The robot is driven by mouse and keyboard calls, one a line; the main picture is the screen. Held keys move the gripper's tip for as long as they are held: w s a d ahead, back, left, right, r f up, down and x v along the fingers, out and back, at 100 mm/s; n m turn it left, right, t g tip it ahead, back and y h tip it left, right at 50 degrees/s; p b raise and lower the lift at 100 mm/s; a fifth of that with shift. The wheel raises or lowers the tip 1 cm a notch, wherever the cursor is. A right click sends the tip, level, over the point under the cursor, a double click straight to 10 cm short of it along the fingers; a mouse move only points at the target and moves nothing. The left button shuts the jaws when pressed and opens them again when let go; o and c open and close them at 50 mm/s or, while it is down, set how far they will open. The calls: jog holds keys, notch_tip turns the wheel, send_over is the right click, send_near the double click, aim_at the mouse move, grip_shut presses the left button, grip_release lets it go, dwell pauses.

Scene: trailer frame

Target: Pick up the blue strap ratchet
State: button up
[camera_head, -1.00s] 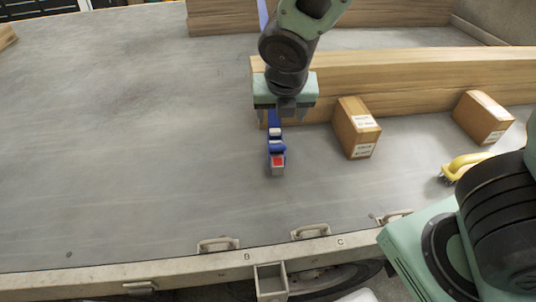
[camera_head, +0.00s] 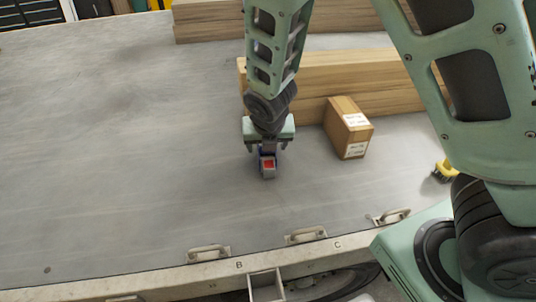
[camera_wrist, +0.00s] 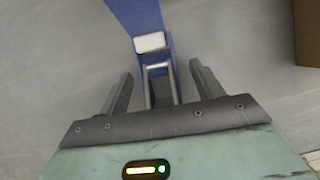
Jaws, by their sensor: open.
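The blue strap ratchet (camera_head: 267,166) lies on the grey trailer bed (camera_head: 120,150), with its red and grey end showing just below my gripper (camera_head: 267,148) in the head view. In the wrist view, the ratchet (camera_wrist: 155,62) has a white-grey part, a metal frame and a blue strap (camera_wrist: 137,15) running up out of the picture. My gripper (camera_wrist: 160,92) is open, with one finger on each side of the ratchet's frame. There is a visible gap on both sides. My gripper hides most of the ratchet's upper part in the head view.
Wooden beams (camera_head: 315,80) lie just behind my gripper. A cardboard box (camera_head: 348,128) stands close on the right. A yellow-handled item (camera_head: 446,170) is farther right. The bed's front edge has metal handles (camera_head: 209,252). The left side of the bed is clear.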

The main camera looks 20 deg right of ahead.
jog(key=shift+w+f, duration=0.1)
jog(key=shift+f, duration=0.05)
jog(key=c, duration=1.3)
